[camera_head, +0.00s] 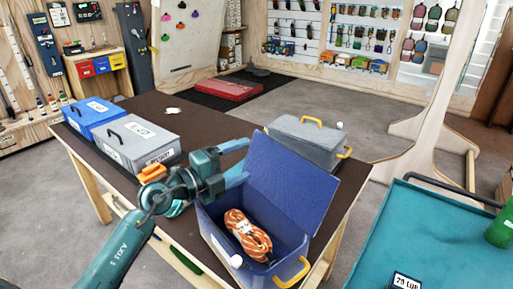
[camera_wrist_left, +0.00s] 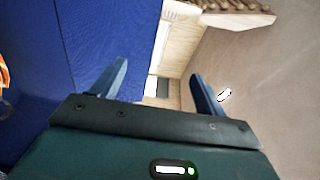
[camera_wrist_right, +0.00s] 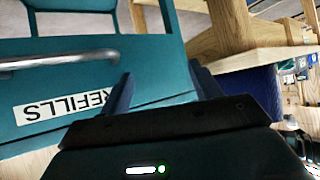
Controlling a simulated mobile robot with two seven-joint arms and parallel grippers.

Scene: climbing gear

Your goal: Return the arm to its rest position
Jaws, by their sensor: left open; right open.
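My left arm comes in from the left in the head view. Its gripper (camera_head: 236,163) is open and empty beside the raised lid of the blue box (camera_head: 210,222). In the left wrist view the two fingers of my left gripper (camera_wrist_left: 160,88) stand apart with nothing between them, and a blue surface (camera_wrist_left: 60,60) fills the left side. My right gripper (camera_wrist_right: 160,90) is open and empty in the right wrist view, in front of a teal surface labelled "REFILLS" (camera_wrist_right: 65,98). My right gripper does not show in the head view.
An orange-and-white rope coil (camera_head: 248,235) lies in the open blue box. A grey box (camera_head: 308,140) with yellow handles stands behind it. Closed grey (camera_head: 128,137) and blue (camera_head: 92,116) boxes stand at the table's left. A teal cart (camera_head: 435,240) is at right.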

